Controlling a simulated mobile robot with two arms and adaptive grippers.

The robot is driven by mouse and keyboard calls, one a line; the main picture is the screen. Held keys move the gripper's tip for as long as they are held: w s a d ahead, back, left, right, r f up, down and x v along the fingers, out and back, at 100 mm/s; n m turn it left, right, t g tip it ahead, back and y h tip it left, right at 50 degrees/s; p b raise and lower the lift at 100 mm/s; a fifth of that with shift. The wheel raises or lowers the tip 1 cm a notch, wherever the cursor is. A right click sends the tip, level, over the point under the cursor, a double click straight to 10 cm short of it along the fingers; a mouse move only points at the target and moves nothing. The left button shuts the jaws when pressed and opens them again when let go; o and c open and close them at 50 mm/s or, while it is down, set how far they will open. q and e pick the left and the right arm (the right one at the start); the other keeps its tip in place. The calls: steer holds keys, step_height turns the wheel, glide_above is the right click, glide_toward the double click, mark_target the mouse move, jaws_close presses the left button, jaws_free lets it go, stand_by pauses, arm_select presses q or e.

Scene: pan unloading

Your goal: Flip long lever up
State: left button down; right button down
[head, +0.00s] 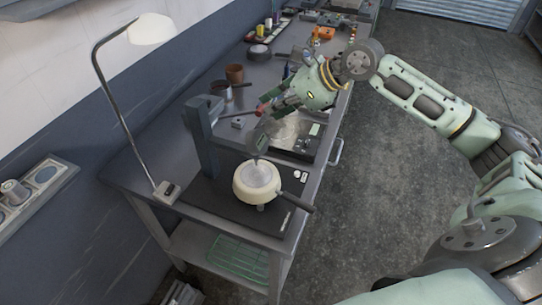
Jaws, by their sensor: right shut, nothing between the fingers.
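A dark upright stand (203,140) rises from a black base on the workbench. A thin rod with a reddish end (259,111), which looks like the long lever, sticks out near the stand's top toward my gripper. My right gripper (271,105) comes in from the right, with its fingers beside the reddish end. The fingers are small and partly hidden by the wrist; they look shut and empty. I cannot tell whether they touch the lever. A cream round pan (243,185) with a dark handle (298,205) sits below a dark gauge head (257,143). My left gripper is not in view.
The workbench (145,178) runs away along the wall. A desk lamp (151,30) stands at its left. The floor (385,200) at right is free.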

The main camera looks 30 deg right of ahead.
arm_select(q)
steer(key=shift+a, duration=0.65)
arm_select(e)
steer(key=shift+w+r, duration=0.15)
steer(key=shift+r, duration=0.1)
